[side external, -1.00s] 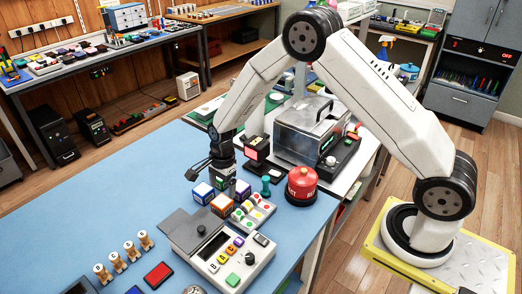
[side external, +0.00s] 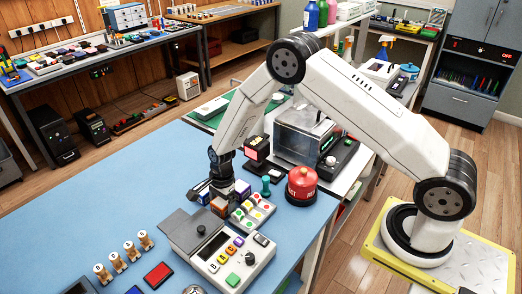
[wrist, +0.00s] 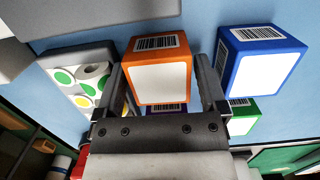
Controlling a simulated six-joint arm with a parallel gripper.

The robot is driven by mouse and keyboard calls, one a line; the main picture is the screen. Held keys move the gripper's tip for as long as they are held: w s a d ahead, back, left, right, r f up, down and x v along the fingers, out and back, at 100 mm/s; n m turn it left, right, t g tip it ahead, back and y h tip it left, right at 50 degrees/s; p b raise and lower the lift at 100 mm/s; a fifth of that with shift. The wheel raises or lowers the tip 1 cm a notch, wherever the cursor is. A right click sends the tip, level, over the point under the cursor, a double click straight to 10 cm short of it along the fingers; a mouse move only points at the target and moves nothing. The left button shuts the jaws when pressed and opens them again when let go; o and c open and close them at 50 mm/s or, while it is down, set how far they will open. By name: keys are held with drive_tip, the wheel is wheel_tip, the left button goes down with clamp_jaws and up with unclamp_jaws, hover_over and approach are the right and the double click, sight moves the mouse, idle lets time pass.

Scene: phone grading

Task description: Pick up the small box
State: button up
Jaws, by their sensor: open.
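Several small boxes with white labels and barcodes stand close together on the blue table. An orange box (wrist: 158,72) lies ahead of and between the fingers of my open gripper (wrist: 160,88) in the wrist view. Whether the fingers touch it I cannot tell. A blue box (wrist: 262,66) is to its right, a green box (wrist: 243,124) is below the blue one, and a purple box (wrist: 165,108) is mostly hidden by my gripper. In the side view my gripper (side external: 216,193) is low among the boxes, behind the orange box (side external: 218,206).
A tray of coloured dot stickers (side external: 252,211) stands right beside the boxes. A grey device with coloured keys (side external: 222,250) is in front. A red button (side external: 302,183) and a green stamp (side external: 265,186) stand to the right.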

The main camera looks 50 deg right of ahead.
drive_tip(key=shift+f, duration=0.25)
idle(0.3)
drive_tip(key=c, duration=1.1)
drive_tip(key=shift+o, duration=0.2)
drive_tip(key=shift+r, duration=0.1)
